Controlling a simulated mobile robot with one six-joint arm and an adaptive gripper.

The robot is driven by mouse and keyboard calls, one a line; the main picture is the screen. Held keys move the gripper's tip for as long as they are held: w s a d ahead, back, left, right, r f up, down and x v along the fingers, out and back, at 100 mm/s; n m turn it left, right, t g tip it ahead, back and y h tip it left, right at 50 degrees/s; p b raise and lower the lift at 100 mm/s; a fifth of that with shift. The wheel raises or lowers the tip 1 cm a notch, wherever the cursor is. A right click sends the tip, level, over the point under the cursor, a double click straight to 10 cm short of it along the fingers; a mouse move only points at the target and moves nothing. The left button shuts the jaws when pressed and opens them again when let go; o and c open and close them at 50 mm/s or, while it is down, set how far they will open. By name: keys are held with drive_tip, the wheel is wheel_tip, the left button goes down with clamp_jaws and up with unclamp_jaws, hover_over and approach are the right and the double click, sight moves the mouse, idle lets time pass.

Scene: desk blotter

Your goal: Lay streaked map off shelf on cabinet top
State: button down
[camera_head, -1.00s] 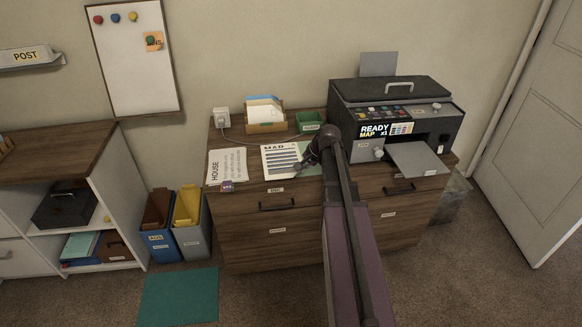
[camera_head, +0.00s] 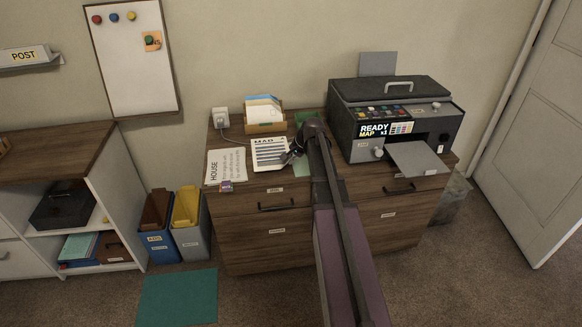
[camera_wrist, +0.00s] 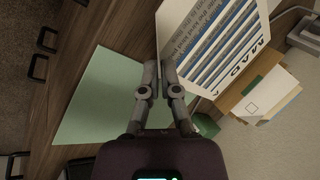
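The streaked map (camera_head: 269,154) is a white sheet headed MAP with blue-grey stripes. It is over the cabinet top (camera_head: 242,141), beside the HOUSE sheet. In the wrist view the map (camera_wrist: 213,42) extends from between the fingertips toward the upper right. My gripper (camera_wrist: 161,68) is shut on the map's edge; in the head view my gripper (camera_head: 294,153) is at the map's right side. I cannot tell whether the map touches the wood. My arm hides part of the cabinet top.
A HOUSE sheet (camera_head: 226,166) lies left of the map, and a pale green sheet (camera_wrist: 105,95) lies under my gripper. A card box (camera_head: 265,128) and a charger (camera_head: 220,117) stand behind. A green tray (camera_wrist: 207,125) is near the gripper. The printer (camera_head: 385,115) stands right.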

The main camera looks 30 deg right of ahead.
sight(287, 170)
drive_tip(key=shift+f+b, duration=1.45)
drive_tip(key=shift+f, duration=0.15)
drive_tip(key=shift+f, duration=0.1)
drive_tip(key=c, duration=1.1)
unclamp_jaws()
drive_tip(key=shift+p+v, duration=1.15)
drive_tip(key=shift+v, duration=0.25)
drive_tip(key=p+v, duration=0.8)
drive_tip(key=v, duration=0.1)
drive_tip(key=shift+s, duration=0.1)
drive_tip(key=shift+a, duration=0.15)
